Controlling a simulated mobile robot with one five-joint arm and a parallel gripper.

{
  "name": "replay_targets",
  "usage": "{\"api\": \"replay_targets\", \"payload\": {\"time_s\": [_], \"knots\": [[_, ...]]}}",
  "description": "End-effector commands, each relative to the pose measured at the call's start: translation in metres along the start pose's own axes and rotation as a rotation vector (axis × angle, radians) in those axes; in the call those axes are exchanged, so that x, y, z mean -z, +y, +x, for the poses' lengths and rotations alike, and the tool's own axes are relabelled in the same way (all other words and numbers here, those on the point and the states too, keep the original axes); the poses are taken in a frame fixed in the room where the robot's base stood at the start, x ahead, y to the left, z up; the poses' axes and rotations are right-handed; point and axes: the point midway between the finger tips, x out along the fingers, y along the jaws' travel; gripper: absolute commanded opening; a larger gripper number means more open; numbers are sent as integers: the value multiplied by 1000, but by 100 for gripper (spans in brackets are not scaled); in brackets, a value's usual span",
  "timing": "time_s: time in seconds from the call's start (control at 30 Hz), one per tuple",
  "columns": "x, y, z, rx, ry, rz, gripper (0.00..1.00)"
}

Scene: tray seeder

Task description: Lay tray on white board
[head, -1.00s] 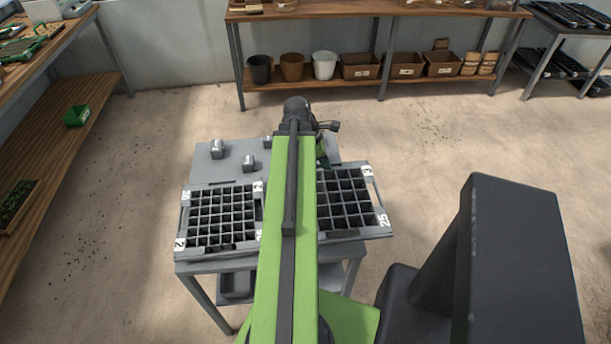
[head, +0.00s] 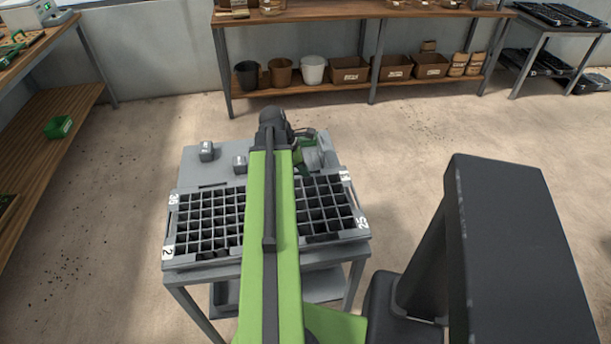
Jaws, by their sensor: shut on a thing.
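A dark cell tray with a grey rim (head: 362,237) and white number labels shows to the right of my arm, over the grey stand. My gripper (head: 306,160) is at this tray's far edge, shut on it; the fingertips are small and partly hidden by my wrist. A second stretch of dark cells with a grey rim (head: 200,262) and labels lies to the left of my arm. My arm hides where the two parts meet, so I cannot tell whether they touch or overlap. I cannot make out a white board.
The grey stand (head: 190,165) carries small grey blocks (head: 206,151) at its back left. A wooden shelf with pots and boxes (head: 350,69) stands at the back wall. A wooden bench (head: 60,140) is at the left. Floor is clear on both sides of the stand.

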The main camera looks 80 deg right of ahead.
Motion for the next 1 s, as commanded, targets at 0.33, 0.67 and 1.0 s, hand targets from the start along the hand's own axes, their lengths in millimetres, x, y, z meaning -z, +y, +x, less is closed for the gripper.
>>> {"api": "replay_targets", "payload": {"time_s": [0.33, 0.67, 1.0], "knots": [[0, 0, 3, 1, 0, 2, 29], [-3, 0, -2, 1, 0, 3, 29], [-7, 0, -62, 0, 0, 2, 29]]}}
